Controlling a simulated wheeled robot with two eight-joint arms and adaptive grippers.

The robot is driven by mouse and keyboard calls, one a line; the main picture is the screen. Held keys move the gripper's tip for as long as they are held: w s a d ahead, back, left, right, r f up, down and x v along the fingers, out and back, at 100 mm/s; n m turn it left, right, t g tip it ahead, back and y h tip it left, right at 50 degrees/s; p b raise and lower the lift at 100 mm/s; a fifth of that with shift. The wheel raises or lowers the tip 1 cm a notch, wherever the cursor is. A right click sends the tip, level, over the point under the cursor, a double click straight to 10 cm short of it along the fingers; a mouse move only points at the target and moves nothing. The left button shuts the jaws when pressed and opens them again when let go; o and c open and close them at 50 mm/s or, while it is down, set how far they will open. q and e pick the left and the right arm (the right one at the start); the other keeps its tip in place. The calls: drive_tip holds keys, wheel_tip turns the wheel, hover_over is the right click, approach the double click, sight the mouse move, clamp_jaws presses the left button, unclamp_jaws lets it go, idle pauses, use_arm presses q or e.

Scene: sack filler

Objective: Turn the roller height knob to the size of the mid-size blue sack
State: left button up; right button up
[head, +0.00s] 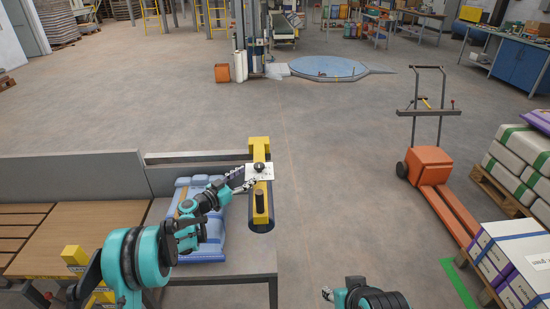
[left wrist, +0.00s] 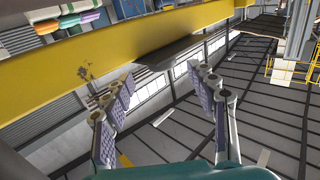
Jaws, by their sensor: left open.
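The roller height knob (head: 259,167) is a small black knob on a white dial plate (head: 262,177), mounted on the yellow roller frame (head: 259,145). The dial's marks are too small to read. My left gripper (head: 247,180) is open and empty, its fingers at the left edge of the plate; I cannot tell whether they touch it. In the left wrist view its two padded fingers (left wrist: 168,92) stand apart below a yellow beam (left wrist: 130,42), and no knob shows. A blue sack (head: 213,240) lies on the bench left of the frame, partly behind my left arm. My right gripper (head: 328,293) barely shows at the bottom edge.
The frame stands at the right end of a grey bench (head: 250,262) with a low grey back wall (head: 70,181). A slatted wooden table (head: 85,228) adjoins on the left. An orange pallet truck (head: 430,166) and stacked sacks (head: 515,153) stand right. The floor between is clear.

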sight(257, 167)
use_arm(q)
drive_tip(key=shift+w+r, duration=0.25)
drive_tip(key=shift+r, duration=0.05)
drive_tip(key=b+x, duration=0.2)
drive_tip(key=x, duration=0.3)
drive_tip(key=shift+w+d+f, duration=0.1)
drive_tip(key=shift+w+d, duration=0.05)
drive_tip(key=shift+d, duration=0.1)
drive_tip(key=shift+w+d, duration=0.5)
drive_tip(key=c, duration=1.2)
